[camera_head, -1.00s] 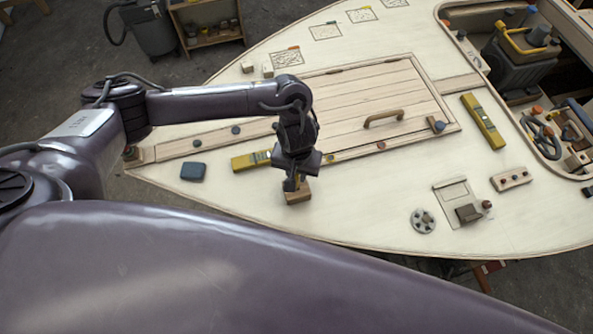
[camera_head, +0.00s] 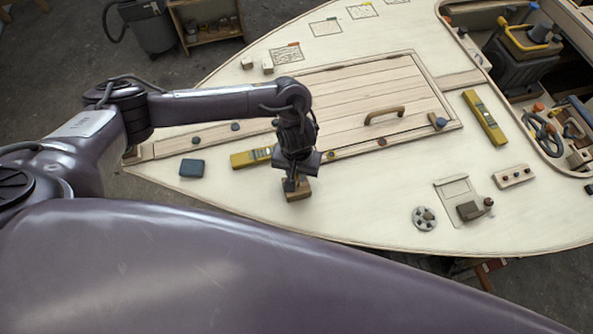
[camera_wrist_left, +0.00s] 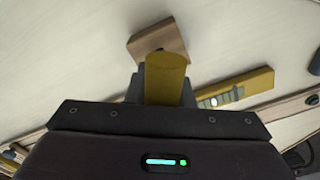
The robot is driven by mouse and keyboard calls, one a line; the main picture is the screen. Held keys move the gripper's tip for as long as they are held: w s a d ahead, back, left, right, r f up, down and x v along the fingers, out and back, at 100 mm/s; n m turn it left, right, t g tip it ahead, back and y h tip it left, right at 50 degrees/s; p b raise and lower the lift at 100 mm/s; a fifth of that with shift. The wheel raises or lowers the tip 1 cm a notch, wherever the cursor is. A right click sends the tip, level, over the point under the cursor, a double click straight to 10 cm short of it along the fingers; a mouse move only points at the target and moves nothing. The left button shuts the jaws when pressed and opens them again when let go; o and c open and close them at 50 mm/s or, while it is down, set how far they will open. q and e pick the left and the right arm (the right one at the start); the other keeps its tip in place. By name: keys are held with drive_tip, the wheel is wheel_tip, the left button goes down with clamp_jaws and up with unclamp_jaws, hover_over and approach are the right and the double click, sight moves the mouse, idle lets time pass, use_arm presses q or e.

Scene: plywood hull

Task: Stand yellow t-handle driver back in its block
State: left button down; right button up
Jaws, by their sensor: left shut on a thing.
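The wooden block (camera_head: 298,194) stands on the pale plywood deck, and it also shows in the left wrist view (camera_wrist_left: 152,38). My left gripper (camera_head: 293,184) points down right over the block. It is shut on the yellow t-handle driver (camera_wrist_left: 166,78), whose yellow handle fills the space between the fingers in the wrist view. The driver's lower part is hidden, so I cannot tell whether it is in the block's hole. In the head view the gripper covers most of the driver. My right gripper is not in view.
A yellow level (camera_head: 252,158) lies just left of the gripper, with a dark blue pad (camera_head: 192,168) farther left. A hatch with a wooden handle (camera_head: 384,115) lies behind. A grey disc (camera_head: 424,218) lies to the right. Deck between block and disc is clear.

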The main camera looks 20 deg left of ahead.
use_arm(q)
drive_tip(key=shift+f+b, duration=0.65)
drive_tip(key=shift+f, duration=0.7)
drive_tip(key=c, duration=1.2)
unclamp_jaws()
wheel_tip(320, 180, up, 8)
drive_tip(key=shift+f+p, duration=0.1)
drive_tip(key=shift+p, duration=0.55)
drive_tip(key=shift+s+f, duration=0.1)
